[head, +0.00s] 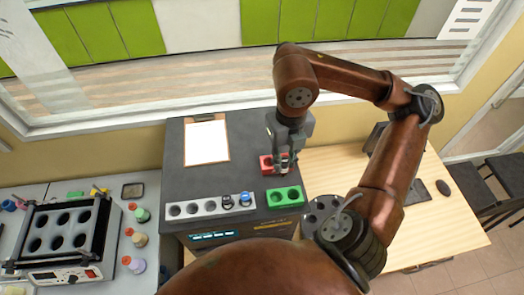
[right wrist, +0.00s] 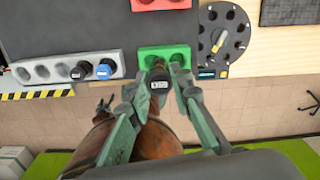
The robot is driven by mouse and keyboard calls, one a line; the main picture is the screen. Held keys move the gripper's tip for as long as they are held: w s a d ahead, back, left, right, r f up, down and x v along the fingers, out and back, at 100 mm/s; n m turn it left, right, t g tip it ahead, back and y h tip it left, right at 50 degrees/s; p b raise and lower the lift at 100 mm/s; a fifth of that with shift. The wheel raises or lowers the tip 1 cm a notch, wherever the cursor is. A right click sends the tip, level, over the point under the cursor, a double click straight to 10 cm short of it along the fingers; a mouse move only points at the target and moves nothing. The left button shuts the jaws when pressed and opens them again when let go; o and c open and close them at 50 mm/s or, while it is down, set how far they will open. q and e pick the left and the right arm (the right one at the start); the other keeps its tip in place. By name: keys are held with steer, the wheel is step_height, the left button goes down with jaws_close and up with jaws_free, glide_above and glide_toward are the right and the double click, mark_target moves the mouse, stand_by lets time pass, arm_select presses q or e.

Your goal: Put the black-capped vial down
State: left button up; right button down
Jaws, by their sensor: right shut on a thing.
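My right gripper (head: 285,162) is shut on a black-capped vial (right wrist: 159,86), whose dark cap shows between the fingers in the right wrist view (right wrist: 158,78). The vial's lower end is hidden, so I cannot tell whether it touches anything. In that view it overlaps the near edge of the green two-hole block (right wrist: 178,58); the block also shows in the head view (head: 285,197). A red block (head: 266,164) sits behind the green one, partly covered by the gripper. A white rack (head: 182,209) holds another black-capped vial (head: 228,201) and a blue-capped vial (head: 246,198). My left gripper is out of view.
The blocks and rack stand on a dark machine top (head: 240,150) with a clipboard (head: 206,140). A round dark carousel (right wrist: 224,37) lies right of the green block. Left are a heater block (head: 65,235) and several small bottles. The wooden table (head: 340,165) is right.

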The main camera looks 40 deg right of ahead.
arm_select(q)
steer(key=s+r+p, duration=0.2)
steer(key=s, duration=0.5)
arm_select(e)
steer(key=w+d+f, duration=0.1)
steer(key=w+f, duration=0.2)
steer(key=f, duration=0.1)
steer(key=w+d+f+p, duration=0.1)
steer(key=w+f, duration=0.2)
steer(key=w+d+f+p, duration=0.1)
steer(key=w+f, duration=0.3)
steer(key=shift+w+d+f, duration=0.1)
steer(key=shift+d+f, duration=0.1)
steer(key=shift+f, duration=0.15)
steer(key=shift+s, duration=0.3)
steer(key=shift+w+f, duration=0.15)
steer(key=c, duration=2.2)
jaws_free()
steer(key=shift+o, duration=2.3)
steer(key=shift+r, duration=0.55)
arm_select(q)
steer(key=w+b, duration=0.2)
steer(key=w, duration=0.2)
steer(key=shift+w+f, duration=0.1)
arm_select(e)
step_height(320, 180, up, 11)
steer(key=shift+r, duration=0.15)
